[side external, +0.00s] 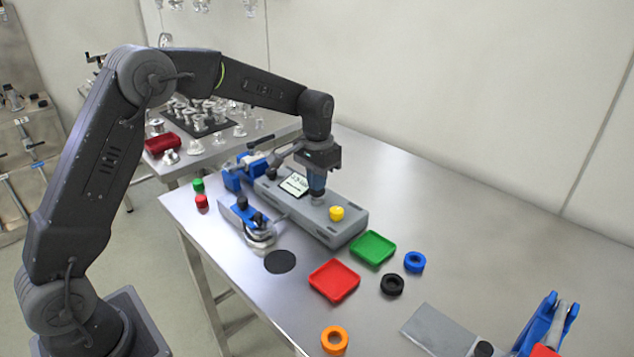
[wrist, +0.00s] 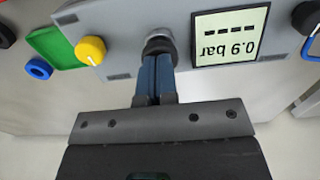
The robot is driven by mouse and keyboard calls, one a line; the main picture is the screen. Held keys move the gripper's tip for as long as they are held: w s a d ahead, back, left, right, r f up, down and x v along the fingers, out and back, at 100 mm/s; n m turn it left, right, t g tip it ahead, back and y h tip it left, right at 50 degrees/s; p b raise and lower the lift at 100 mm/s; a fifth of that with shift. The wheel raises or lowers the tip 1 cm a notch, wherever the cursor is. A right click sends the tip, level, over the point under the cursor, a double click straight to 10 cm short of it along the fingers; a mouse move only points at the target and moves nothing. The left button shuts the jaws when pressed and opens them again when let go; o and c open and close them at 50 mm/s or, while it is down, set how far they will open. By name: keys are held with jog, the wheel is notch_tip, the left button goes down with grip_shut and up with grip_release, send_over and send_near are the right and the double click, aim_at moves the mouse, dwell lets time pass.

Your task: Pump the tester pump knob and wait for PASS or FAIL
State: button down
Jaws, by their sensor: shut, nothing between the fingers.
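The grey tester box (side external: 351,224) lies on the metal table; its top also shows in the wrist view (wrist: 122,12). Its screen (wrist: 230,35) reads "0.9 bar" with a row of dashes, upside down in the wrist view. The screen also shows in the side view (side external: 294,184). A dark round knob (wrist: 159,42) stands on the box between the screen and a yellow knob (wrist: 90,50). My gripper (side external: 317,193) points down over the dark knob. Its blue fingers (wrist: 157,62) are shut together, with their tips at the knob. Whether they touch it is unclear.
A green tray (side external: 373,247) and a red tray (side external: 334,281) lie in front of the box. Blue (side external: 415,261), black (side external: 392,284) and orange (side external: 334,340) rings lie nearby. A blue clamp fixture (side external: 245,214) stands left of the box. The table's right rear is clear.

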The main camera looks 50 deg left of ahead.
jog(key=shift+f, duration=0.35)
jog(key=shift+r, duration=2.65)
jog(key=shift+f, duration=0.15)
jog(key=shift+f, duration=2.45)
jog(key=shift+r, duration=2.65)
jog(key=shift+f, duration=0.2)
